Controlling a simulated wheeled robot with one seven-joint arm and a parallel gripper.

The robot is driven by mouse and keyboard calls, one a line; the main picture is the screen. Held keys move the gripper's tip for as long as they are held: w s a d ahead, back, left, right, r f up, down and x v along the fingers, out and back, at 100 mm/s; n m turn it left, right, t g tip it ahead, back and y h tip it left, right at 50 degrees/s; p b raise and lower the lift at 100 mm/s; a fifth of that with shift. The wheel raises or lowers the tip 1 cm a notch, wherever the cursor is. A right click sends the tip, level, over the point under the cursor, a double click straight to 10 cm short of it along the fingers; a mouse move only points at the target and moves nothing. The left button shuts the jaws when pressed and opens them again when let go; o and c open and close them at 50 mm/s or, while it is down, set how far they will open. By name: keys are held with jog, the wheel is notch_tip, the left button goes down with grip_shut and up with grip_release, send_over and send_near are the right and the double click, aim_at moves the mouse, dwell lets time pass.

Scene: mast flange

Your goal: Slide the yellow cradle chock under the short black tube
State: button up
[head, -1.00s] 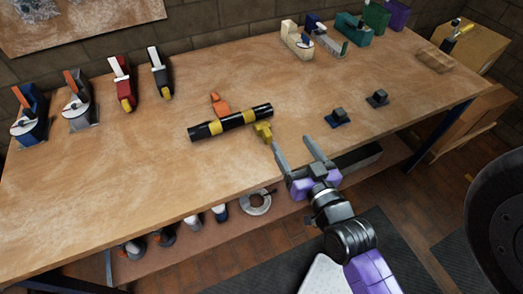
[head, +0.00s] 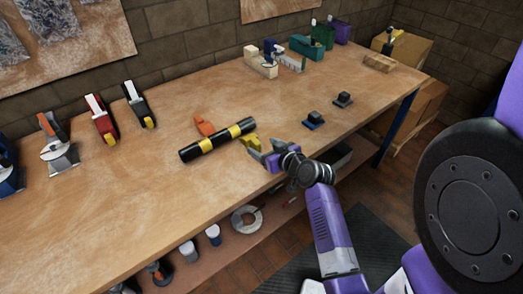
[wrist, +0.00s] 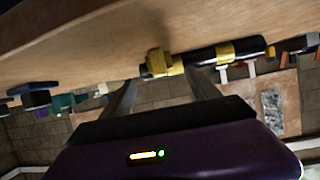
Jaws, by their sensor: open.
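The short black tube (head: 217,140) with yellow bands lies on the workbench, left of my gripper. The yellow cradle chock (head: 250,141) is by the tube's right end, on the near side of it. An orange chock (head: 204,126) is by the tube's far side. My gripper (head: 258,150) is low at the bench's front edge, close to the yellow chock. In the wrist view, the open fingers (wrist: 160,84) point at the yellow chock (wrist: 163,63), which overlaps the tube (wrist: 202,57). I cannot tell whether the fingers touch the chock.
Two small dark blocks on bases (head: 313,121) stand on the bench to the right. Clamp-like tools (head: 102,118) stand at the left, and a wooden block (head: 262,62) with other tools at the back. The bench (head: 120,200) is clear in front of the tube.

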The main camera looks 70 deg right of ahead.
aim_at(252, 140)
jog(key=shift+p+x, duration=0.4)
jog(key=shift+x, duration=3.55)
jog(key=c, duration=1.5)
jog(key=shift+c, duration=0.2)
jog(key=shift+w+d, duration=0.1)
jog(key=shift+w, duration=0.05)
jog(key=o, duration=1.5)
